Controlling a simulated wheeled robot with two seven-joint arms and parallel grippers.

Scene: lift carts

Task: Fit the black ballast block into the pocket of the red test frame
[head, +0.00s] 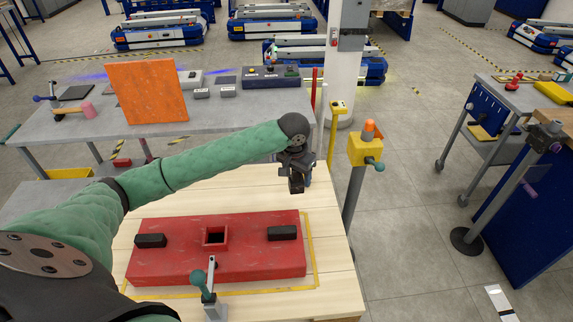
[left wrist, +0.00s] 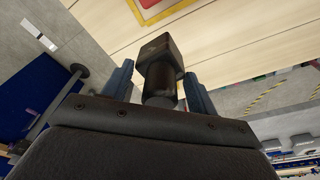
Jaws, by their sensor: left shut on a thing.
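The red test frame (head: 180,264) lies flat on a light wooden table, inside a yellow outline. Its square pocket (head: 215,236) is open and empty near the middle. My left gripper (head: 296,178) is beyond the frame's far right corner, above the table. It is shut on the black ballast block, which is mostly hidden by the gripper in the head view. In the left wrist view the dark block (left wrist: 160,62) has a square end and a narrower neck between the blue fingers (left wrist: 158,92). A corner of the red frame (left wrist: 152,3) shows there too. My right gripper is not in view.
Black grips (head: 151,240) sit on the frame either side of the pocket. A toggle clamp (head: 208,290) stands at its near edge. A yellow post with an orange top (head: 366,150) stands right of the table. A grey bench (head: 225,115) with an orange panel is behind.

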